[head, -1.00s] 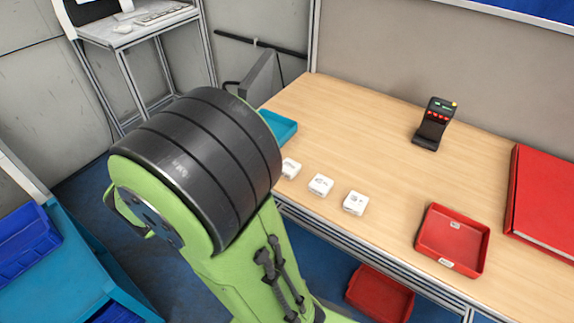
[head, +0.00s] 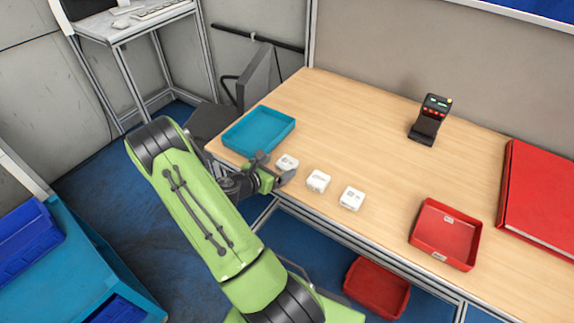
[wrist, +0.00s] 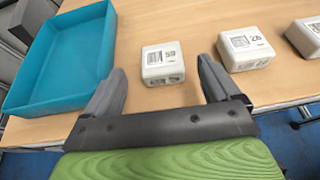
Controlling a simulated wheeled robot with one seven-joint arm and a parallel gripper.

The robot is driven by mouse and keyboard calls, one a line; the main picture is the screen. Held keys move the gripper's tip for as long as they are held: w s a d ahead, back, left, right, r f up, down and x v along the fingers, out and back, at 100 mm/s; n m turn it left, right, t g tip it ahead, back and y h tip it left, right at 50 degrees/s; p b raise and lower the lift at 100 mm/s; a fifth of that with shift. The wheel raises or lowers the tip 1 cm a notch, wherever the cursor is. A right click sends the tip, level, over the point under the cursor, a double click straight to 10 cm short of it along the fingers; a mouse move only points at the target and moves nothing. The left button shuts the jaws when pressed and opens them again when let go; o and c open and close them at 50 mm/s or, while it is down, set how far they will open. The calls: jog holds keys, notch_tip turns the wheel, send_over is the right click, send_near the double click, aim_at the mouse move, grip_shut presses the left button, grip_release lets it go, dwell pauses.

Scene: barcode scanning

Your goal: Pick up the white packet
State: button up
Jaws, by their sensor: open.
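Three white packets stand in a row along the table's near edge in the head view: the left one (head: 287,163), the middle one (head: 318,181) and the right one (head: 351,198). My gripper (head: 272,170) is open and empty beside the left packet. In the wrist view, the left packet (wrist: 163,63), with a barcode label, lies ahead of the gap between my fingers (wrist: 157,82). The middle packet (wrist: 245,48) is to the right of my right finger. The right packet (wrist: 305,37) is cut off by the picture edge.
A teal tray (head: 231,148) lies on the table left of the packets. A black scanner (head: 428,120) stands at the back. A red tray (head: 421,256) and a red binder (head: 540,200) are on the right. The table's middle (head: 350,130) is clear.

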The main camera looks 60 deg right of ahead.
aim_at(287, 161)
jog(key=x, duration=0.6)
jog(key=shift+s+d+r, duration=0.1)
jog(key=shift+c, duration=0.7)
jog(key=c, duration=1)
